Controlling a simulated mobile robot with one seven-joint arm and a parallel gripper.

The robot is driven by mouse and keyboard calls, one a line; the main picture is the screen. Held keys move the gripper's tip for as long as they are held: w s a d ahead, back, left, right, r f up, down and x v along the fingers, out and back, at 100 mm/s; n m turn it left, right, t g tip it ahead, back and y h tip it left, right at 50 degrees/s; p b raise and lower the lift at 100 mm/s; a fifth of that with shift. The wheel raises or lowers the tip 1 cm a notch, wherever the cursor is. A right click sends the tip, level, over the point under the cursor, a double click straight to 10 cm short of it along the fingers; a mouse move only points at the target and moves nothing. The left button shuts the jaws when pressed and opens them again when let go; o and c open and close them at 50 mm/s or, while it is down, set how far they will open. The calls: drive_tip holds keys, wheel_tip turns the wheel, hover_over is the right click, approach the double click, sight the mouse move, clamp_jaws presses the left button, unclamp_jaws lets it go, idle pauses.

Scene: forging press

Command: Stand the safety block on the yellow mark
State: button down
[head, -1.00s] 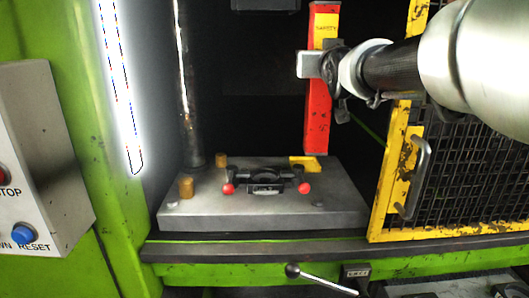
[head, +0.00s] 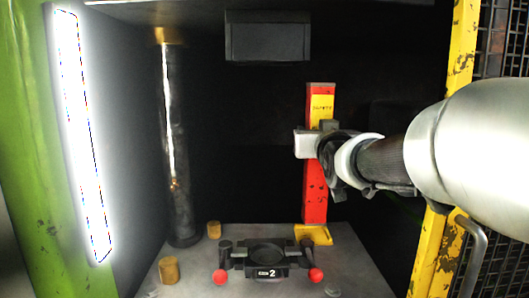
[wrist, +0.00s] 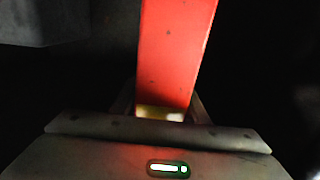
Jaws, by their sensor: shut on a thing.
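The safety block (head: 317,205) is a tall red bar with a yellow label near its top. It stands upright at the back right of the press bed in the head view. My gripper (head: 312,144) is shut around its upper half. The yellow mark (head: 313,238) shows at the block's foot, mostly in front of it. I cannot tell whether the foot touches the mark or hovers just above it. In the wrist view the red block (wrist: 177,55) runs between my gripper's jaws (wrist: 160,112), with a small pale yellow patch at its lower end.
A dark die holder (head: 265,258) with two red knobs sits in front of the mark on the grey bed (head: 200,275). Two brass pins (head: 169,270) and a steel column (head: 178,150) stand at left. The press ram (head: 267,38) hangs above. A yellow mesh guard (head: 445,255) is at right.

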drive_tip(key=shift+f, duration=1.8)
drive_tip(key=c, duration=1)
unclamp_jaws()
drive_tip(key=shift+f, duration=0.2)
drive_tip(key=shift+c, duration=0.2)
drive_tip(key=shift+r, duration=0.1)
drive_tip(key=s+b, duration=0.1)
drive_tip(key=s, duration=1.1)
drive_tip(key=shift+b, duration=0.3)
